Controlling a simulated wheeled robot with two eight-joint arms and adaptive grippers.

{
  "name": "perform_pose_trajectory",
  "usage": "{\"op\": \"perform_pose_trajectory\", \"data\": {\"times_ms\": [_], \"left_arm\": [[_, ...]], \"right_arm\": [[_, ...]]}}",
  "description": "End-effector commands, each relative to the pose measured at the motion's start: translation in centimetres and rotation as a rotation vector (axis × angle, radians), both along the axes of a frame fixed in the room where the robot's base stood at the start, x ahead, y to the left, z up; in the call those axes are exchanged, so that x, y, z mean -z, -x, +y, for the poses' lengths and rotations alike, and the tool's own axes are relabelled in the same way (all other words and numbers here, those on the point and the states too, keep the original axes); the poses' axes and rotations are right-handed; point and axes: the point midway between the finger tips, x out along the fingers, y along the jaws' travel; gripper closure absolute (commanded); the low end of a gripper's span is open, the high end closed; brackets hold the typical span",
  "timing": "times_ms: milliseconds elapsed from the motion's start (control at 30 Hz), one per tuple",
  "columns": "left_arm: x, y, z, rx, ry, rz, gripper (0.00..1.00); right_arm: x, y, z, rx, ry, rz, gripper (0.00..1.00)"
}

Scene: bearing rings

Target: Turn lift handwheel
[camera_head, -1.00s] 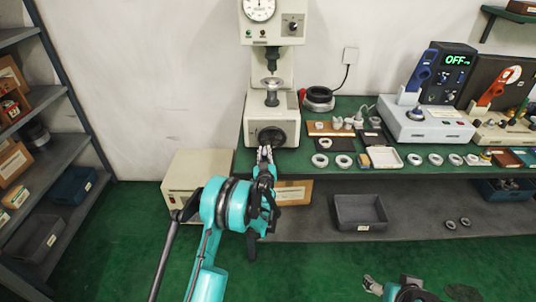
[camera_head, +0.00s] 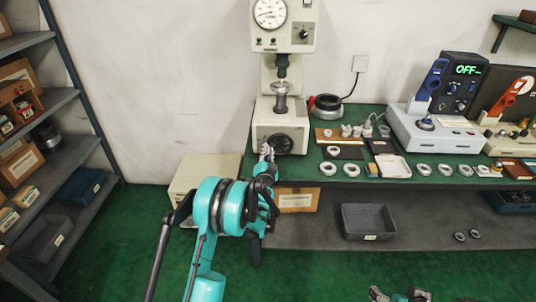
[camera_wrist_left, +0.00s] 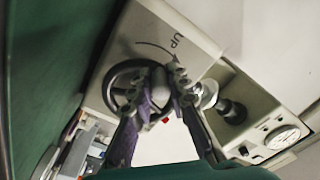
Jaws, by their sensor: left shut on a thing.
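The lift handwheel (camera_head: 283,146) is a dark round wheel on the front of the pale hardness tester's base. In the left wrist view the handwheel (camera_wrist_left: 118,94) shows as a black rim beside an "UP" mark with a curved arrow. My left gripper (camera_head: 266,151) is at the left side of the wheel. In the wrist view my left gripper (camera_wrist_left: 161,76) is shut on the handwheel at its rim side; the fingers hide the exact gripped part. My right gripper (camera_head: 377,293) shows only in part at the bottom edge, away from the wheel, its jaws unclear.
Above the wheel stand the tester's anvil (camera_head: 281,88) and dial (camera_head: 270,13). Bearing rings (camera_head: 328,168) and a white tray (camera_head: 392,166) lie on the green bench to the right. A grey bin (camera_head: 369,222) sits on the lower shelf. A beige box (camera_head: 202,172) stands left of the bench.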

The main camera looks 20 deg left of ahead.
Motion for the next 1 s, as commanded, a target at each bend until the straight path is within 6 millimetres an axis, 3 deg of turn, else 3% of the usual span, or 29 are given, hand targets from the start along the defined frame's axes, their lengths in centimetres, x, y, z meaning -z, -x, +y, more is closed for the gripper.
{"op": "perform_pose_trajectory", "data": {"times_ms": [400, 900, 933, 1000], "left_arm": [[-0.94, -0.02, 0.11, -0.003, -0.164, 0.046, 1.0], [-1.01, -0.04, 0.07, -0.003, -0.181, 0.052, 1.0], [-1.01, -0.04, 0.07, -0.003, -0.18, 0.052, 0.81], [-1.0, -0.04, 0.06, -0.003, -0.18, 0.051, 0.63]], "right_arm": [[-0.06, 0.0, 0.0, 0.0, 0.0, 0.0, 0.29], [-0.07, 0.0, 0.0, 0.0, 0.0, 0.0, 0.29], [-0.07, 0.0, 0.0, 0.0, 0.0, 0.0, 0.29], [-0.07, 0.0, 0.0, 0.0, 0.0, 0.0, 0.29]]}}
